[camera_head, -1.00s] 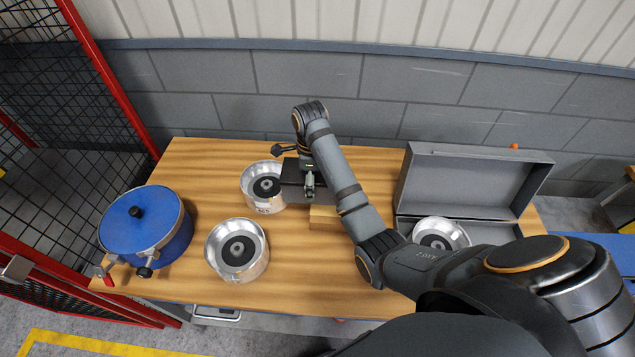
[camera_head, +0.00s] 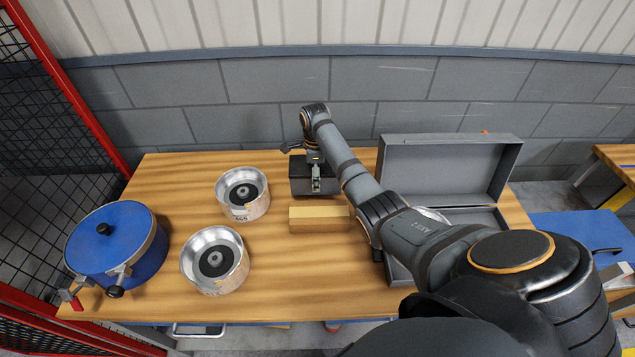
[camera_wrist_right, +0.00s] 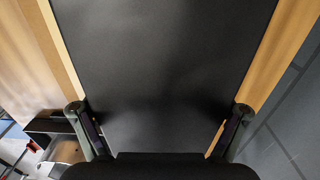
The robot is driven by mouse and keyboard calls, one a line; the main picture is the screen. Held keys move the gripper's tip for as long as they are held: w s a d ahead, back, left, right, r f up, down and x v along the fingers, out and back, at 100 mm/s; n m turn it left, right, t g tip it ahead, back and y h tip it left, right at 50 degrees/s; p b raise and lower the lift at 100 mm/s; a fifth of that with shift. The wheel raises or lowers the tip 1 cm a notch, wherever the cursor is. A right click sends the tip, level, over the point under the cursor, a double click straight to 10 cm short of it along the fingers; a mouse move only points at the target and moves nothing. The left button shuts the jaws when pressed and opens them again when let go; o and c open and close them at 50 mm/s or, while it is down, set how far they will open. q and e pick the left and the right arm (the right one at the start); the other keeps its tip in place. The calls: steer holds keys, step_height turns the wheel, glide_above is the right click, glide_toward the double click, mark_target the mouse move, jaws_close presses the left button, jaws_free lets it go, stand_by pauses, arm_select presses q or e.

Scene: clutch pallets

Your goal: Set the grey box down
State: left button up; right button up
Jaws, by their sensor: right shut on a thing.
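The dark grey box (camera_head: 300,187) is behind the wooden block, between the rear metal bowl and the open case in the head view. My right gripper (camera_head: 316,185) reaches down onto it and is shut on it. In the right wrist view, the box's dark flat face (camera_wrist_right: 165,60) fills the middle, with a finger of my right gripper (camera_wrist_right: 158,115) at each side. The box looks level and close to the tabletop; I cannot tell whether its underside touches. My left gripper is not in view.
The wooden block (camera_head: 318,219) lies just in front of the box. Two metal bowls (camera_head: 242,196) (camera_head: 214,262) and a blue lidded pot (camera_head: 116,245) stand left. An open grey case (camera_head: 446,168) stands right, partly hidden by my arm. The wooden table (camera_head: 170,180) is bare at back left.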

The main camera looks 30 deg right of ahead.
steer(key=shift+w+d+f, duration=0.4)
steer(key=shift+w+f, duration=0.05)
steer(key=shift+f, duration=0.2)
steer(key=shift+d+f, duration=0.15)
steer(key=shift+f, duration=0.1)
step_height(320, 180, down, 3)
steer(key=shift+r, duration=0.1)
steer(key=shift+w, duration=0.1)
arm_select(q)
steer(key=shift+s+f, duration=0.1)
arm_select(e)
steer(key=shift+f, duration=0.25)
steer(key=o, duration=1.3)
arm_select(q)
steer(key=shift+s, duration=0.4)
arm_select(e)
steer(key=shift+o, duration=0.3)
